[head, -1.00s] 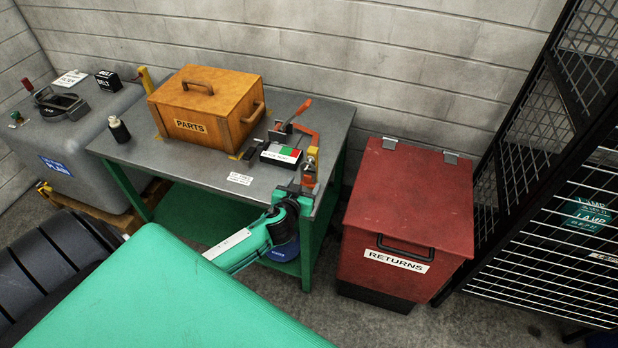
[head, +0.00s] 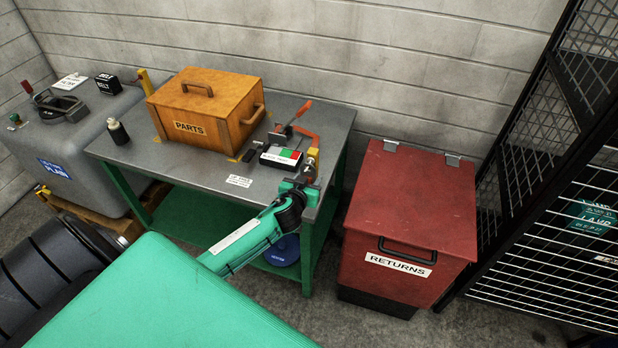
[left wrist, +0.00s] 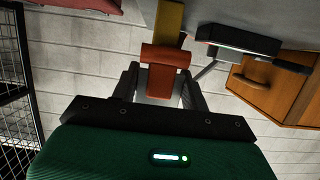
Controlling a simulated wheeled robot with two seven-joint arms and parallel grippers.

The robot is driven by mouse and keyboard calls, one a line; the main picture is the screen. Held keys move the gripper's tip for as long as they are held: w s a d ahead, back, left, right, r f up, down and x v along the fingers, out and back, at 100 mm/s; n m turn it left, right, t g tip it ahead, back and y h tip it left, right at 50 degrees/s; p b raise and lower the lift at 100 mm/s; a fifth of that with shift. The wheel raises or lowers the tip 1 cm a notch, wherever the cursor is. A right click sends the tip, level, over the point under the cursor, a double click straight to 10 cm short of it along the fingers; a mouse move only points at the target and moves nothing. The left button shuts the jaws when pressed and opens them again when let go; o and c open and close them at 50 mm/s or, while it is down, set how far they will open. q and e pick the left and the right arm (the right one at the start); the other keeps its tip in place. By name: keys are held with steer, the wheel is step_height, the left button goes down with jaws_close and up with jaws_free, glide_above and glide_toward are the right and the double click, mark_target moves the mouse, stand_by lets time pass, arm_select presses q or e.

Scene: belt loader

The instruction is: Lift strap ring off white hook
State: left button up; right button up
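I cannot make out a white hook or a strap ring in either view. My left gripper (head: 310,176) is at the right front corner of the grey-topped bench (head: 200,160). In the left wrist view its two dark fingers (left wrist: 160,85) stand on either side of an orange T-shaped part (left wrist: 163,58). I cannot tell if they touch it. A yellow piece (left wrist: 169,18) is just beyond that part. In the head view an orange-and-red lever fixture (head: 300,125) rises from the bench just behind the gripper. My right gripper is not in view.
A blue round object (head: 283,252) is on the lower shelf.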

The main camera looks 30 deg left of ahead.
arm_select(q)
steer(key=shift+r+p, duration=0.3)
steer(key=shift+r, duration=0.1)
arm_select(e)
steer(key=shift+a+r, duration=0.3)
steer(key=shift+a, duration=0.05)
arm_select(q)
steer(key=shift+s, duration=0.2)
steer(key=shift+s+d+r, duration=0.15)
steer(key=shift+s+d, duration=0.05)
steer(key=shift+s, duration=0.4)
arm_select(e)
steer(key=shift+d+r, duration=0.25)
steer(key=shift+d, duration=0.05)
arm_select(q)
steer(key=shift+s+p, duration=0.15)
steer(key=shift+p, duration=0.2)
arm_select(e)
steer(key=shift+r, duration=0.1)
arm_select(q)
steer(key=shift+p+v, duration=0.35)
steer(key=shift+v, duration=0.7)
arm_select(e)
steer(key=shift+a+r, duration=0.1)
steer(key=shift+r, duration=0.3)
arm_select(q)
steer(key=shift+r, duration=0.15)
